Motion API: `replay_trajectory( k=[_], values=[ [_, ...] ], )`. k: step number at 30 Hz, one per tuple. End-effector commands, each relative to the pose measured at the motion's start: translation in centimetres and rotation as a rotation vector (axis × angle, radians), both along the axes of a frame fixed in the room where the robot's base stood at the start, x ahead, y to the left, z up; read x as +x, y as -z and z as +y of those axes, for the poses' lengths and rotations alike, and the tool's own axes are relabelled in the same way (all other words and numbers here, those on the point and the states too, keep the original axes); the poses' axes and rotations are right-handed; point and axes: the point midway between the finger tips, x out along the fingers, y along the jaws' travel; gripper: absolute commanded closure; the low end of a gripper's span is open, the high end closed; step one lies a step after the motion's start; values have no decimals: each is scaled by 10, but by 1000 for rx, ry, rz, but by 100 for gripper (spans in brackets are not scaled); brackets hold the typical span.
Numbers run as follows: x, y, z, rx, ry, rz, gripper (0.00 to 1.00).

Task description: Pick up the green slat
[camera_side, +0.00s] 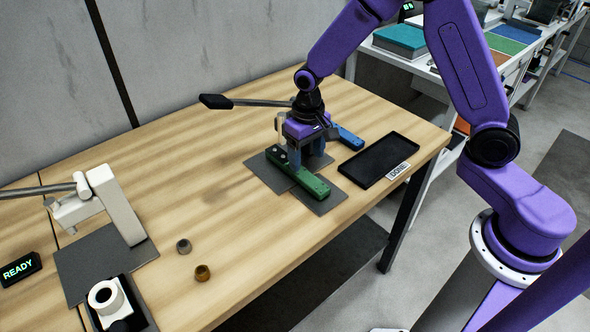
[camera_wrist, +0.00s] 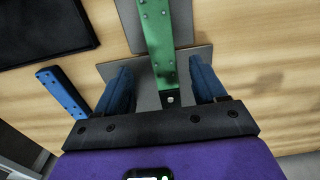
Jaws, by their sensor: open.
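The green slat (camera_side: 312,184) lies across grey mats on the wooden table. In the wrist view the green slat (camera_wrist: 160,45) runs from the top edge down between my fingers, with small dots and a hole at its near end. My gripper (camera_side: 306,158) is low over the slat and points down. Its blue fingers are apart, one on each side of the slat in the wrist view (camera_wrist: 163,82), with a gap on both sides. Whether the fingertips touch the mat is hard to tell. My gripper hides part of the slat in the side view.
A blue slat (camera_side: 348,137) lies just behind my gripper, close by. A black tray (camera_side: 372,167) with a DONE label (camera_side: 398,170) stands to the right. Grey mats (camera_side: 325,202) lie underneath. Two small rings (camera_side: 202,273), a white device (camera_side: 116,207) and a READY sign (camera_side: 19,268) are left.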

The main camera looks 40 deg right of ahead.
Motion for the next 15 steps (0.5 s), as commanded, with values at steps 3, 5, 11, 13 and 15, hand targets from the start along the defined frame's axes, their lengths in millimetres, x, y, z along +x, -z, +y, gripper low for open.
replay_trajectory(
  k=[3, 5, 11, 13, 15],
  values=[
    [0, 7, -1, 0, 1, 0, 30],
    [0, 9, 0, 0, 1, 1, 30],
    [1, 30, 2, -1, 0, 3, 30],
    [1, 40, 3, -1, 1, 3, 30],
    [2, 48, 3, -1, 1, 2, 30]
  ],
)
